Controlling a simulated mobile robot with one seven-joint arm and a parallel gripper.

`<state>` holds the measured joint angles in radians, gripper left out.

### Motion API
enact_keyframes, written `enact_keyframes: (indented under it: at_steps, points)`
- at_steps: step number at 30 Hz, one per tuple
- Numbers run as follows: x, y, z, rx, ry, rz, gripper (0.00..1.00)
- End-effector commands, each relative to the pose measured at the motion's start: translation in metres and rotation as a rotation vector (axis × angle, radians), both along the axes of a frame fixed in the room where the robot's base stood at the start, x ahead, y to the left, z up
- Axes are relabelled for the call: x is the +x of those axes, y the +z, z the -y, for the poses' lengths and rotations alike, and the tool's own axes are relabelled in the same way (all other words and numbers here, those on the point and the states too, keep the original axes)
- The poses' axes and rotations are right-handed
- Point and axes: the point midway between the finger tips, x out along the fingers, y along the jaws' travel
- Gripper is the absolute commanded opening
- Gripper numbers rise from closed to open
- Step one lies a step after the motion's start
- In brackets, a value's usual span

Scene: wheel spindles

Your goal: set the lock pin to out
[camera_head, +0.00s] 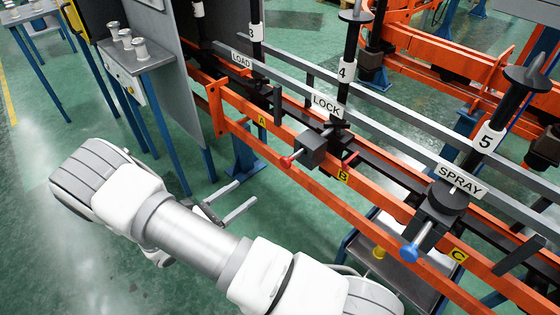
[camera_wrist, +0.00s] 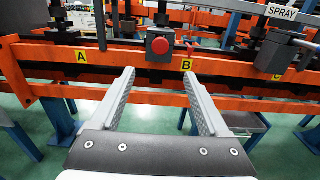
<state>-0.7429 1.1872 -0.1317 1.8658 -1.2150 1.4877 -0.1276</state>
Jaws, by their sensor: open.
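The lock pin (camera_head: 287,161) is a short rod with a red knob. It sticks out of a dark grey block (camera_head: 313,148) on the orange rail below the LOCK sign (camera_head: 326,106). In the wrist view the red knob (camera_wrist: 160,46) faces the camera, above and beyond the fingertips, roughly centred between them. My gripper (camera_head: 247,191) is open and empty, in front of the rail and apart from the knob. Its two grey fingers also show in the wrist view (camera_wrist: 159,73). The knob's rod is hidden there behind the knob.
Orange rails (camera_head: 375,208) with yellow A, B and C tags run across. A red lever (camera_head: 350,159) is right of the block. A blue knob (camera_head: 410,252) is under the SPRAY sign (camera_head: 461,179). A grey panel and small table (camera_head: 150,60) stand at the left. Open floor lies before the rail.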

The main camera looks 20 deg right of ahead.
Motion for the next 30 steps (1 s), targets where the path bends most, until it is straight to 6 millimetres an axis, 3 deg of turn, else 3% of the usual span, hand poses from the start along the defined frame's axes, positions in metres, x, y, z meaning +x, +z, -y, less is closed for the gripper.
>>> enact_keyframes:
  at_steps: [5,21,30]
  points:
    - [0.006,-0.001,0.018,-0.002,-0.002,0.000,0.79]
    - [0.045,-0.002,0.125,0.000,-0.003,0.001,0.79]
    - [0.057,-0.001,0.159,0.000,-0.001,0.000,0.79]
